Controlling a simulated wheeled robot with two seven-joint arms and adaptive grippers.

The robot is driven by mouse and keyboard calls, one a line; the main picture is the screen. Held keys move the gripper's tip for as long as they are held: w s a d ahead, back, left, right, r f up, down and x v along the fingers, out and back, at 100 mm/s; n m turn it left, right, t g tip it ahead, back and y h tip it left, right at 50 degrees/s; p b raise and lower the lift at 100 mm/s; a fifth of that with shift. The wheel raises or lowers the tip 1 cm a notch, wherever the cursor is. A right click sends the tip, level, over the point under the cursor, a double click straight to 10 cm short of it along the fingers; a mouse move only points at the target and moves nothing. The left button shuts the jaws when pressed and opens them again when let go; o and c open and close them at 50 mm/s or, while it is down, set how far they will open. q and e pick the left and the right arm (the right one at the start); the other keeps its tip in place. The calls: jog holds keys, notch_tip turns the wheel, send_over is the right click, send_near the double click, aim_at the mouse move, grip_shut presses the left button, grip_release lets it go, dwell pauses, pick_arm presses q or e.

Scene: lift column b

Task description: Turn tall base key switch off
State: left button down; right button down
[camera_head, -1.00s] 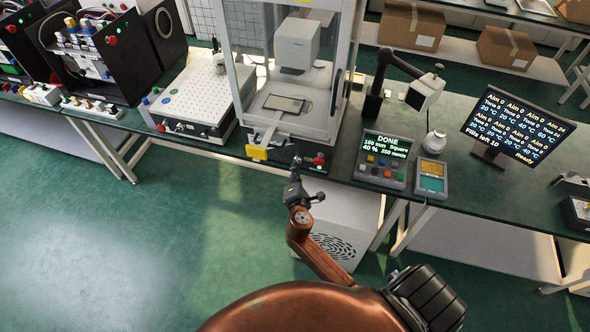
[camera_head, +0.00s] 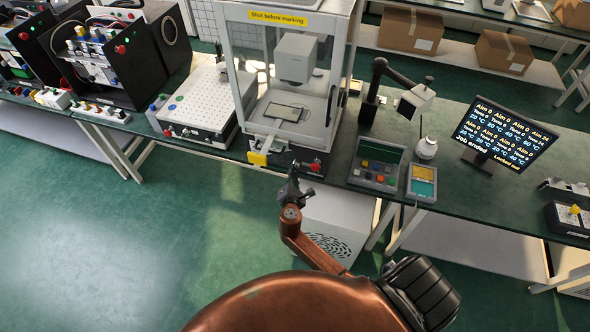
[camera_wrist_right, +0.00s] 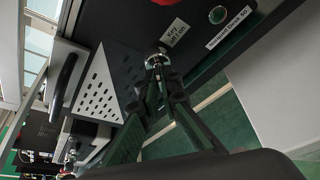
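The tall enclosed machine (camera_head: 240,75) stands on the bench, with a dark panel along its base front. In the right wrist view the key switch (camera_wrist_right: 154,61), a round silvery part, sits beside a label reading "Key off I on" (camera_wrist_right: 175,32). My right gripper (camera_wrist_right: 157,68) has its fingertips together on the key, hiding much of it, so I cannot read its angle. In the head view my right gripper (camera_head: 293,171) is at the base front, left of a red button (camera_head: 315,165). My left gripper is not in view.
A control box (camera_head: 376,163) with a dark display and a smaller box (camera_head: 422,181) stand to the right. A monitor (camera_head: 507,135) reads "Job ended" and "Locked out". The green floor (camera_head: 130,250) at left is clear.

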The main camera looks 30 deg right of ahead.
jog(key=shift+w+a+r+n+g+h+p, duration=0.1)
jog(key=shift+n+g+h+p, duration=0.4)
jog(key=shift+n+g+p, duration=1.25)
jog(key=shift+n+g+h+p, duration=0.1)
jog(key=shift+n+h+p, duration=0.65)
jog(key=shift+p, duration=2.15)
jog(key=shift+n, duration=0.3)
jog(key=c, duration=2.2)
grip_release()
jog(key=shift+y, duration=0.25)
jog(key=shift+o, duration=0.2)
jog(key=v, duration=1.2)
